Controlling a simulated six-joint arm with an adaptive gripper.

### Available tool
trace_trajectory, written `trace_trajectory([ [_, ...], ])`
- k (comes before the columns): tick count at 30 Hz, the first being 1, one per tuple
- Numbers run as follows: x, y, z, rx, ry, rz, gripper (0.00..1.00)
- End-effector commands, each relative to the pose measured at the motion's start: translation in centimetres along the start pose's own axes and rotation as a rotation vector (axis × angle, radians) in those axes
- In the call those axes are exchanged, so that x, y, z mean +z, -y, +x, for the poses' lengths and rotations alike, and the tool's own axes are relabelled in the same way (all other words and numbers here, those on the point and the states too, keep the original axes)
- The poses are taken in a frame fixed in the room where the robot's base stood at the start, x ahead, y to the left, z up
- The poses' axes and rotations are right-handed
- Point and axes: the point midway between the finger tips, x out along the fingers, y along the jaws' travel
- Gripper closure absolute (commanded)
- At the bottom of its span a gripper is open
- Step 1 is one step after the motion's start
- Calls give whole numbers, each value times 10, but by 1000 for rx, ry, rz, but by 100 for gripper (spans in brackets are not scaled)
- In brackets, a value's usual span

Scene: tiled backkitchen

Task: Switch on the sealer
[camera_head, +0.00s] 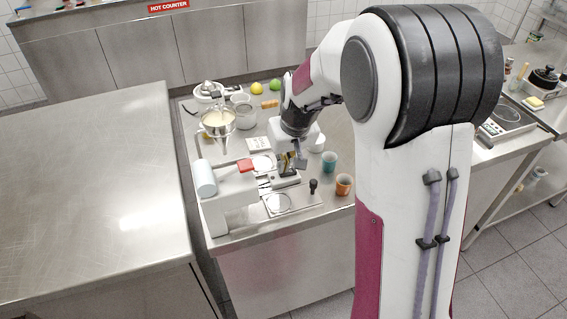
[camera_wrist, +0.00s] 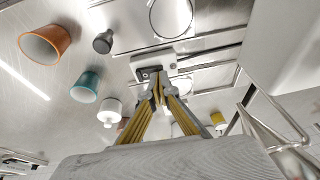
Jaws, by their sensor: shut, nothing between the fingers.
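The sealer appears to be the white machine (camera_head: 228,203) at the front left of the steel counter, with a pale roll on top and a red block (camera_head: 245,165) at its upper right. Beside it is a small white housing (camera_head: 286,181), and in the wrist view this seems to be the white block with a dark switch-like part (camera_wrist: 150,72). My gripper (camera_wrist: 158,84) is shut and empty. Its fingertips are at the near edge of that block; whether they touch it I cannot tell. In the head view my gripper (camera_head: 294,166) points down over the housing and partly hides it.
A teal cup (camera_head: 329,162) and an orange cup (camera_head: 344,185) stand to the right of my gripper. A black-knobbed tool (camera_head: 313,187) stands by the round plate opening (camera_head: 278,203). The left counter (camera_head: 90,190) is bare.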

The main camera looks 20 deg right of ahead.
Motion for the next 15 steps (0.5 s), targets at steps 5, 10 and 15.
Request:
trace_trajectory([
  [5,1,2,3,0,1,-1,100],
  [10,2,5,8,0,-1,0,100],
  [15,2,5,8,0,-1,0,100],
])
